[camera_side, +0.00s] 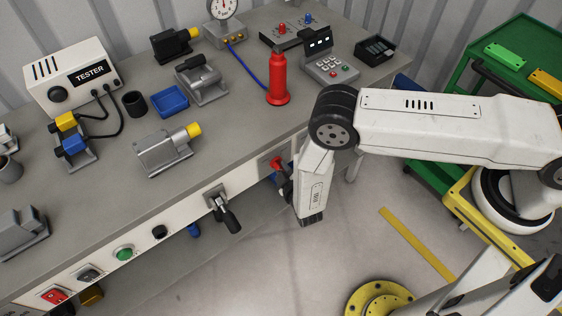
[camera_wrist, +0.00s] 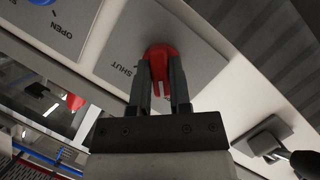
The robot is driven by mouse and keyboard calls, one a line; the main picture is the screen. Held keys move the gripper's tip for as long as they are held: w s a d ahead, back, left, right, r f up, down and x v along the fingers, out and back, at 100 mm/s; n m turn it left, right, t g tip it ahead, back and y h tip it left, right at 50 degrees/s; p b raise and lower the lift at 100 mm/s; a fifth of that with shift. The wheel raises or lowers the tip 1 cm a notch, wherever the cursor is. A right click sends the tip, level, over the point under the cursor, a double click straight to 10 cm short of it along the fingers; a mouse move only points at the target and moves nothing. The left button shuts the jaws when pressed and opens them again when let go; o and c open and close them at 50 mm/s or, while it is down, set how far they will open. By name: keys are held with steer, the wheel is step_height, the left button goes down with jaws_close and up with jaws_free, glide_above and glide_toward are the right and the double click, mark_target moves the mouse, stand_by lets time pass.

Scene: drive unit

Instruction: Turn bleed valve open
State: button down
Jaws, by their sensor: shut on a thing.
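The bleed valve's red handle (camera_wrist: 160,53) sits on a grey plate marked SHUT on the bench's front panel. The red handle also shows in the side view (camera_side: 275,162), partly covered by my gripper. My gripper (camera_wrist: 161,68) is shut on the red handle, with one dark finger on each side of it. In the side view my gripper (camera_side: 284,178) is at the panel below the bench's front edge. A plate marked OPEN (camera_wrist: 62,32) with a blue part (camera_wrist: 42,2) lies to the left in the wrist view. The valve's stem is hidden.
A black-handled lever (camera_side: 224,208) juts from the panel to the left of my gripper. Above on the bench (camera_side: 225,135) stand a red cylinder (camera_side: 277,82) and a keypad box (camera_side: 330,66). A green cart (camera_side: 470,60) stands at right. The floor below is open.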

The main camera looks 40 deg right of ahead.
stand_by(0.3)
steer(key=c, duration=0.6)
jaws_free()
steer(key=shift+o, duration=0.2)
steer(key=shift+s, duration=0.1)
steer(key=v, duration=0.7)
steer(key=shift+s, duration=0.3)
steer(key=shift+w+a+r, duration=0.15)
steer(key=shift+a, duration=0.05)
